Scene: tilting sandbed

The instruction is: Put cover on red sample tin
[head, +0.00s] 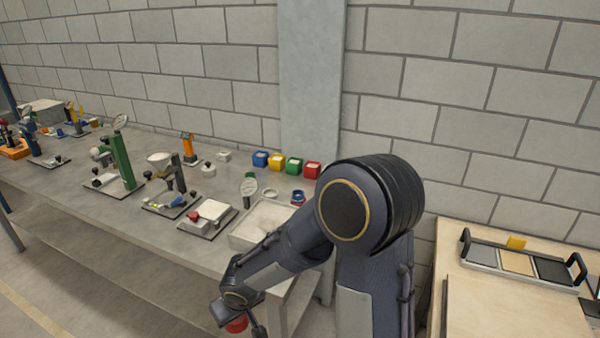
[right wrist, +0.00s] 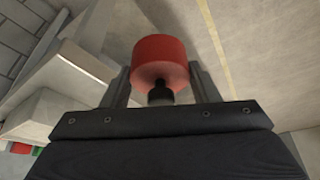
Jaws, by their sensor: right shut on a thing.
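My right gripper (head: 246,326) hangs low in front of the bench's near edge, at the bottom of the head view. It is shut on a red round piece (head: 236,325), probably the cover. In the right wrist view this red piece (right wrist: 160,58) is between the fingers, with a black knob (right wrist: 160,93) toward the palm. The red sample tin (head: 312,170) stands at the back of the bench, right end of a row of coloured tins, and looks open with pale contents. My left gripper is not in view.
Green (head: 294,165), yellow (head: 276,161) and blue (head: 260,158) tins stand beside the red one. A shallow pale tray (head: 240,236) and several instruments crowd the bench (head: 100,215). My right arm hides the bench's right end. A wooden table (head: 500,300) stands at right.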

